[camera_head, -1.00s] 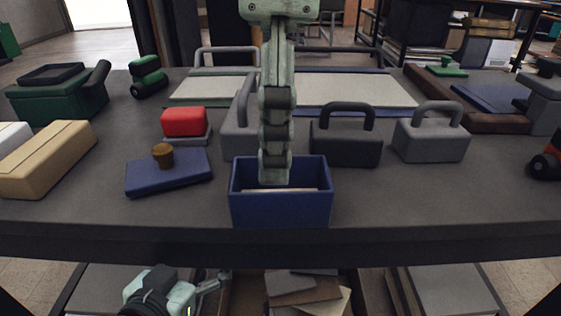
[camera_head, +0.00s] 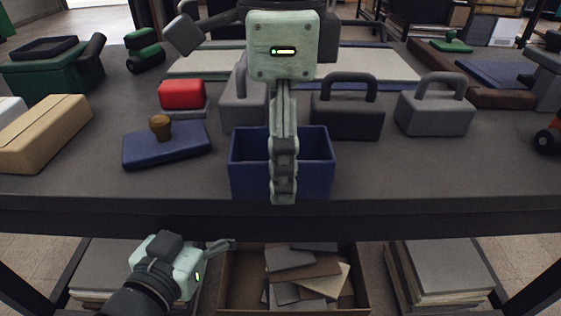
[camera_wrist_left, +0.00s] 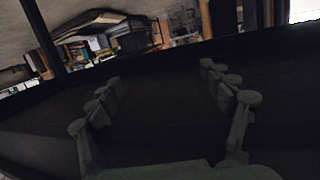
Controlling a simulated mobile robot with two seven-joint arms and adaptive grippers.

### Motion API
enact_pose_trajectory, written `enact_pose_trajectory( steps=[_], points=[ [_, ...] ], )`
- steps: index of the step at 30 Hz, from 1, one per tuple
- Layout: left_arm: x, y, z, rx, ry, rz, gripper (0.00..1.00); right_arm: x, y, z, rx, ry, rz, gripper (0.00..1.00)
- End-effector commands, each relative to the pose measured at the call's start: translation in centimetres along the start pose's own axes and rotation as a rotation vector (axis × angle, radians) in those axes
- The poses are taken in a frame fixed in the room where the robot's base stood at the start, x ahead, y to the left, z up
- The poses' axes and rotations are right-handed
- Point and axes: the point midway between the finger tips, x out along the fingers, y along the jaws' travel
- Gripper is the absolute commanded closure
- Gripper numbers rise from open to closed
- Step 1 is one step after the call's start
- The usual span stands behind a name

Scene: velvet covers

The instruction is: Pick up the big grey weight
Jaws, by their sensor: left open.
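Several block weights with loop handles stand upright on the table. A mid-grey one (camera_head: 235,110) is partly hidden behind my right gripper. A darker one (camera_head: 345,123) stands right of it, and a lighter grey one (camera_head: 434,118) stands furthest right. I cannot tell for sure which is the big one. My right gripper (camera_head: 284,197) hangs fingers down in front of the blue open box, apart from the weights; its fingers are edge-on, so their gap is hidden. My left gripper (camera_head: 228,244) is below the tabletop at lower left. In the left wrist view its fingers (camera_wrist_left: 165,112) are apart and empty.
The blue open box (camera_head: 310,180) stands near the table's front edge (camera_head: 420,212). A blue pad with a brown knob (camera_head: 160,127), a red-topped block (camera_head: 181,94) and a tan box (camera_head: 45,135) lie left. The front right tabletop is clear.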

Motion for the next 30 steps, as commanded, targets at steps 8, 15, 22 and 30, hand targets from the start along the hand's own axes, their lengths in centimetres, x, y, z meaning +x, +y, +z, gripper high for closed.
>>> enact_pose_trajectory(
  steps=[8, 15, 22, 30],
  points=[
    [0.0, 0.0, 0.0, 0.0, -0.001, 0.0, 0.2, 0.0, 0.0, 0.0, 0.0, 0.0, 0.001, 0.58],
    [0.0, 0.0, 0.0, 0.0, -0.002, 0.0, 0.2, 0.0, 0.0, 0.0, 0.0, -0.001, 0.0, 0.72],
    [0.0, -0.1, 0.1, 0.001, -0.006, -0.001, 0.2, -0.6, 0.0, 0.1, 0.0, -0.002, -0.001, 0.72],
    [-0.2, -1.0, 1.9, 0.011, -0.095, -0.021, 0.2, -4.6, -0.1, 0.1, 0.001, -0.004, -0.002, 0.72]
  ],
)
